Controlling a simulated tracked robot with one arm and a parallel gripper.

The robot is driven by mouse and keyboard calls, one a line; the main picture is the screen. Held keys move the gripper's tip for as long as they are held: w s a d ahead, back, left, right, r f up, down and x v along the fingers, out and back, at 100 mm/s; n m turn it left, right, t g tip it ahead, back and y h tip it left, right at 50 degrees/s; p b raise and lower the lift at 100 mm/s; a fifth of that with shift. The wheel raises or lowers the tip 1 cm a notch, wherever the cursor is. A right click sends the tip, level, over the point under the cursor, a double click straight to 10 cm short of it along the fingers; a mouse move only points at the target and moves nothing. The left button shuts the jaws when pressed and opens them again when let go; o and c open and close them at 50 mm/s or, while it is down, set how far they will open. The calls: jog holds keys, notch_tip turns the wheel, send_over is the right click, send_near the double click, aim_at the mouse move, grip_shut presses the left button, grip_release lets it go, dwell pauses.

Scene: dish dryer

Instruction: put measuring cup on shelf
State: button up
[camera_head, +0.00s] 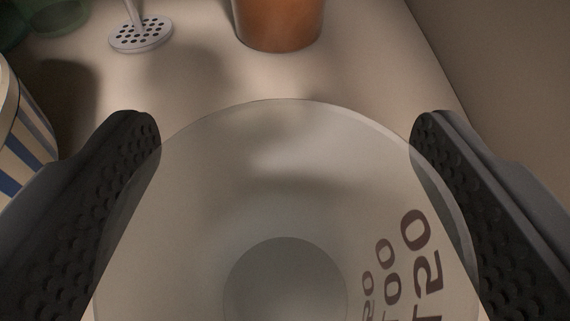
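A clear, see-through measuring cup (270,195) with dark printed numbers fills the lower middle of the view. Its lower part is cut off by the frame. My gripper (285,135) has its two dark, dimpled fingers on either side of the cup, and the cup's sides overlap the inner pads at left and right. The fingers are spread to the cup's width and appear to press on its walls. A pale surface (390,75), perhaps the shelf, lies beyond the cup.
A brown-orange pot or cup (278,22) stands ahead at the top middle. A perforated metal masher (141,34) is at upper left. A blue-and-cream striped container (22,130) is close at left, with green glass (50,15) behind. A wall (510,70) bounds the right side.

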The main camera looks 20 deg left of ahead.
jog(key=shift+s+d+r, duration=0.2)
jog(key=shift+s, duration=0.15)
jog(key=p+v, duration=0.2)
jog(key=v, duration=0.9)
jog(key=shift+p, duration=0.35)
jog(key=shift+s+a, duration=0.1)
jog(key=shift+s, duration=0.05)
